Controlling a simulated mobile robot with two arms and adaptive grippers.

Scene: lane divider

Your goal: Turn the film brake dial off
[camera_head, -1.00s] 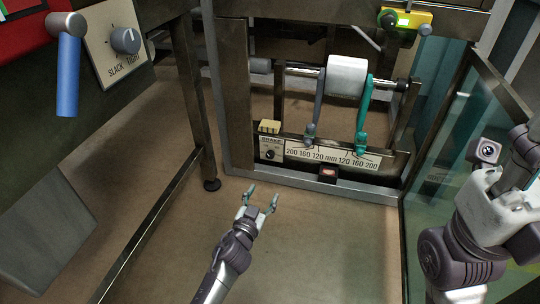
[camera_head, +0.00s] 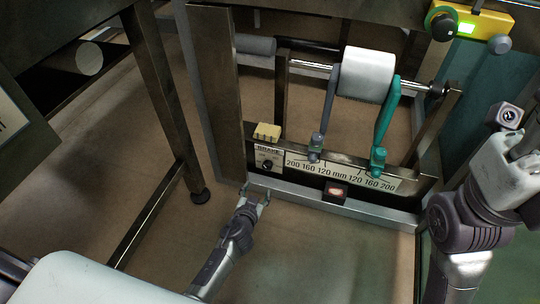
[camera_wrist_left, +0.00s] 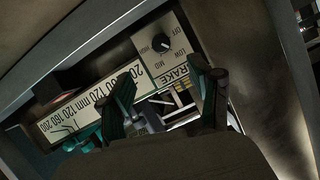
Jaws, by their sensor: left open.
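The film brake dial (camera_head: 267,164) is a small black knob on a pale plate marked BRAKE, at the left end of the scale strip. In the left wrist view the dial (camera_wrist_left: 161,42) shows larger, with OFF, LOW and MID around it; its white mark lies toward the MID and LOW side. My left gripper (camera_head: 257,194) is open and empty, just below the plate in the head view. In the left wrist view its two fingers (camera_wrist_left: 165,85) stand apart, with the dial beyond them and untouched. My right arm shows at the right; its fingertips are not clear.
A scale strip (camera_head: 338,174) runs right of the plate, with a grey guide arm (camera_head: 329,108) and a teal one (camera_head: 386,120) above it. A white roll (camera_head: 366,73) sits on a bar. A yellow block (camera_head: 267,131) tops the plate. A dark post (camera_head: 217,95) stands left.

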